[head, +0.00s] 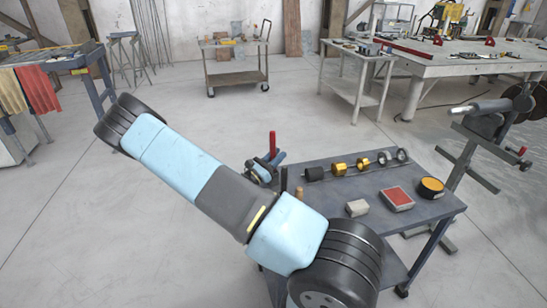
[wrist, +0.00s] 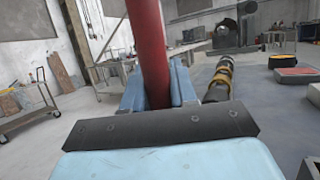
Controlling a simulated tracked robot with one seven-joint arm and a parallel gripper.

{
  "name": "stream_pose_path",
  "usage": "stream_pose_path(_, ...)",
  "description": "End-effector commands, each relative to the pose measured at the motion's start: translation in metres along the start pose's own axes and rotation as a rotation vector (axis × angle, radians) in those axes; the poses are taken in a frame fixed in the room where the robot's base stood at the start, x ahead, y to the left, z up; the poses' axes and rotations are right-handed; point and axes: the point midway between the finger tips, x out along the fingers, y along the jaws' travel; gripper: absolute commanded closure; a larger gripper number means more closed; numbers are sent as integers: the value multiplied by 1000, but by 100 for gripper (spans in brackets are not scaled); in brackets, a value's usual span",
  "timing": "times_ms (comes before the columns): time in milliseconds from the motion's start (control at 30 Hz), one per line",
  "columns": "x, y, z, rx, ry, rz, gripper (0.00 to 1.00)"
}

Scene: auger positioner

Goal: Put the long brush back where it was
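A red round handle stands upright between the blue fingers of my gripper (wrist: 157,92) in the wrist view; I take it to be the long brush (wrist: 147,42). The fingers lie close against it on both sides. Its top runs out of the wrist view and its lower part is hidden. In the head view the red end of the brush (head: 272,142) rises above my gripper (head: 268,167), at the far left edge of the grey work table (head: 365,203). Bristles cannot be made out.
A row of black, gold and steel rings (head: 363,164) lies along the table's back, close right of my gripper. A grey block (head: 357,208), a red-topped box (head: 397,199) and a yellow-and-black tin (head: 431,187) sit further right. A short wooden peg (head: 299,193) stands near my arm.

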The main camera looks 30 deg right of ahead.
Motion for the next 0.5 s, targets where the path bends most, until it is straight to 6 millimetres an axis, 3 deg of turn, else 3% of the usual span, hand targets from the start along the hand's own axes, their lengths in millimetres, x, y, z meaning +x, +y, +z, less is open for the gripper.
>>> stream_pose_path(33,-6,-6,-18,-23,38,3,68)
stream_pose_path(267,-6,-6,-18,-24,38,3,46)
stream_pose_path(500,-6,-7,-18,-24,38,2,45)
